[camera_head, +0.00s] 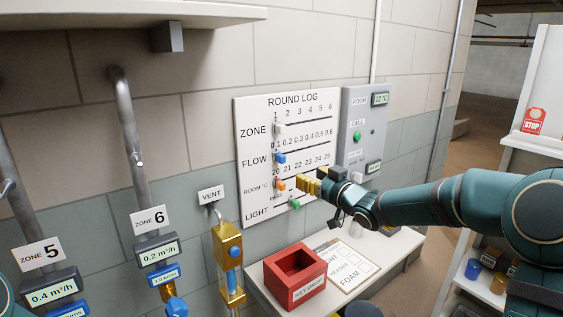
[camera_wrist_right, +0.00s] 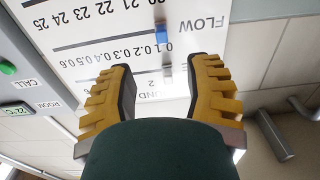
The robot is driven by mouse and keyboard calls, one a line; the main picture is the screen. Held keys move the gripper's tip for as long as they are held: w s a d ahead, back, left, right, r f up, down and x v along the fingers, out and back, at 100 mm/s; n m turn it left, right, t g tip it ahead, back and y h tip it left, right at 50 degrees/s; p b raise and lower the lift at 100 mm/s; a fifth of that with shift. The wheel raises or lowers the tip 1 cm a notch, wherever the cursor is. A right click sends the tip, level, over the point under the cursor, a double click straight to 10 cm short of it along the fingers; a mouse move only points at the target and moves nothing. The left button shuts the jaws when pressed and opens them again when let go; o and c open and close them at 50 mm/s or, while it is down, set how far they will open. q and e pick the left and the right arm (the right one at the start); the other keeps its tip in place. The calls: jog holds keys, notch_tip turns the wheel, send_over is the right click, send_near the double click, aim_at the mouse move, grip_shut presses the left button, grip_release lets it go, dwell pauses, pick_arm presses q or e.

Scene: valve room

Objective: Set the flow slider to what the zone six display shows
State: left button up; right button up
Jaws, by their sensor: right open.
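The round log board (camera_head: 243,105) hangs on the wall. The zone six display (camera_head: 158,252) reads 0.2 m³/h. My right gripper (camera_head: 304,184) is open and empty in front of the board, lower right of the blue knob. In the right wrist view, the open fingers (camera_wrist_right: 160,68) face the board upside down. The blue knob (camera_wrist_right: 161,35) lies beyond the fingertips there, and the white zone knob (camera_wrist_right: 167,70) shows between them. My left gripper is out of view.
The orange room knob (camera_head: 281,185) and green light knob (camera_head: 295,204) are close to my right gripper. A grey call panel (camera_head: 352,105) adjoins the board. Below stand a red key drop box (camera_head: 295,278) and a checklist sheet (camera_head: 346,265). A zone five display (camera_head: 53,290) reads 0.4 m³/h.

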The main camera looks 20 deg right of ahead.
aim_at(284, 163)
jog(key=x, duration=1.3)
jog(key=shift+w+a+f, duration=0.1)
jog(key=shift+w+a, duration=0.05)
jog(key=shift+w, duration=0.1)
jog(key=shift+s, duration=0.1)
grip_shut()
